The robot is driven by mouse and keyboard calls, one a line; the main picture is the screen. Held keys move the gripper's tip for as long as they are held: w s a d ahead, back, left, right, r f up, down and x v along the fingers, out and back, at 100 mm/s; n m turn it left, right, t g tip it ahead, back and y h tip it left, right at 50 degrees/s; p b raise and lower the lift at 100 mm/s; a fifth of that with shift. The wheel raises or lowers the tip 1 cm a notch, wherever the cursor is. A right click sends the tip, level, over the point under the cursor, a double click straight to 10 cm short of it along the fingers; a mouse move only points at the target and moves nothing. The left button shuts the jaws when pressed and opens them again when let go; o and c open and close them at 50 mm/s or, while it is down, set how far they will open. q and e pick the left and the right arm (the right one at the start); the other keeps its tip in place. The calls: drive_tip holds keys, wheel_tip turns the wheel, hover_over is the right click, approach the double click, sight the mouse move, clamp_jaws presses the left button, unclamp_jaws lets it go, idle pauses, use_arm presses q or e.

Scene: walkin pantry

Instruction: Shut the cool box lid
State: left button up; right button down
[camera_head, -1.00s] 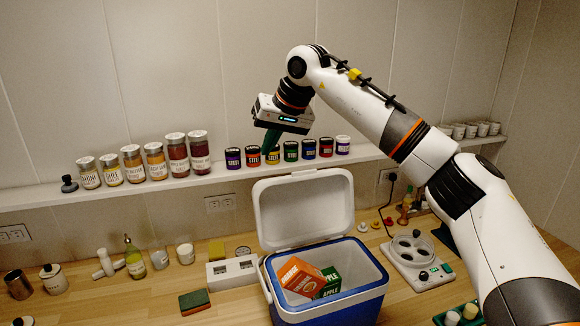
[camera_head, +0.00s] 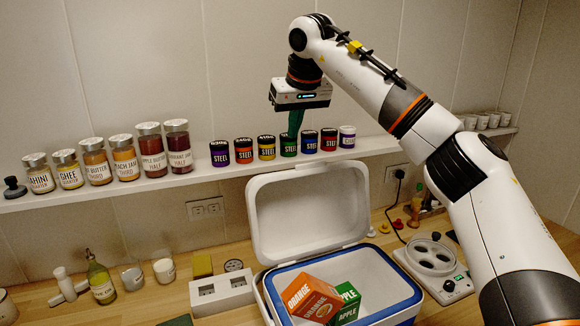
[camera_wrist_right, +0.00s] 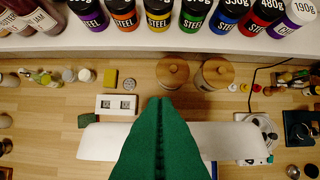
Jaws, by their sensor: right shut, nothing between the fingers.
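An orange carton (camera_head: 309,300) and a green apple carton (camera_head: 347,304) are inside. My right gripper (camera_head: 294,134) has green fingers, shut and empty, pointing down above the lid, apart from it. In the right wrist view the shut fingers (camera_wrist_right: 161,101) cover the middle of the lid (camera_wrist_right: 98,143), which lies below them. My left gripper is not in view.
A wall shelf (camera_head: 190,181) with several jars runs behind the lid, close to my right gripper. A white socket block (camera_head: 222,293) stands left of the box, and a white appliance (camera_head: 435,262) stands to its right. Bottles and cups are on the left of the counter.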

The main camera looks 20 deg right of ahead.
drive_tip(key=p+x, duration=0.3)
drive_tip(key=x, duration=0.7)
drive_tip(key=s, duration=0.2)
drive_tip(key=s+r, duration=0.1)
drive_tip(key=s, duration=0.1)
drive_tip(key=shift+s+a+p, duration=0.1)
drive_tip(key=shift+s+p, duration=0.05)
drive_tip(key=shift+p, duration=0.15)
